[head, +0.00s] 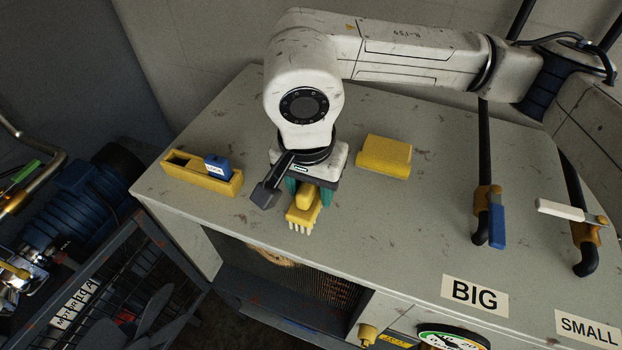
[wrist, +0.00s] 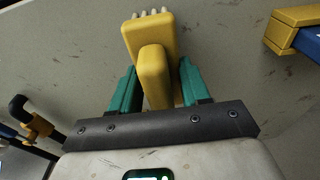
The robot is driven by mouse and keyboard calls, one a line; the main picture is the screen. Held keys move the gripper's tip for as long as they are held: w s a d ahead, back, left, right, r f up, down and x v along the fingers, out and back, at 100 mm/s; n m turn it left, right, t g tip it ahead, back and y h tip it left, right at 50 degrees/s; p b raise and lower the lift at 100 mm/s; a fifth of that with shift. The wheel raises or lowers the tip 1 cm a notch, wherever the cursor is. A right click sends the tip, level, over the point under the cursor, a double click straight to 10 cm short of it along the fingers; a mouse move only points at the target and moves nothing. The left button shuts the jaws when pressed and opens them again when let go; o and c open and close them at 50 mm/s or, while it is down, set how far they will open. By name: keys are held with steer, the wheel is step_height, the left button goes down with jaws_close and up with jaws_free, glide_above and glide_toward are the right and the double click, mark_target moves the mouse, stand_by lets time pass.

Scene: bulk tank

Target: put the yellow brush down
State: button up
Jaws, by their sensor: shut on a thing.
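The yellow brush (head: 302,211) is in my gripper (head: 310,190), with its pale bristles toward the front edge of the grey cabinet top in the head view. In the wrist view the brush (wrist: 150,50) shows its yellow block, a raised yellow handle and white bristles at the far end. The green fingers of my gripper (wrist: 155,90) are on both sides of the handle, shut on it. The brush is over or on the grey top (head: 230,130); I cannot tell whether it touches it.
A yellow holder (head: 188,181) with a blue block (head: 217,167) stands left of my gripper. A yellow block (head: 384,157) lies to the right. Pipes with a blue lever (head: 497,226) and a white lever (head: 566,210) stand further right. The top between the yellow block and pipes is clear.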

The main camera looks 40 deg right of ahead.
steer(key=shift+f, duration=0.2)
steer(key=shift+f+b, duration=0.2)
steer(key=shift+b, duration=0.2)
steer(key=o, duration=0.9)
steer(key=shift+r, duration=0.1)
steer(key=shift+o, duration=0.2)
steer(key=shift+r+p, duration=0.1)
steer(key=shift+p, duration=0.2)
steer(key=shift+r, duration=0.2)
steer(key=r, duration=0.4)
steer(key=a+r+b, duration=0.1)
steer(key=r, duration=0.2)
steer(key=r+b, duration=0.1)
steer(key=r, duration=0.3)
steer(key=shift+s+a+r, duration=0.15)
steer(key=shift+s+r, duration=0.15)
steer(key=shift+s, duration=0.1)
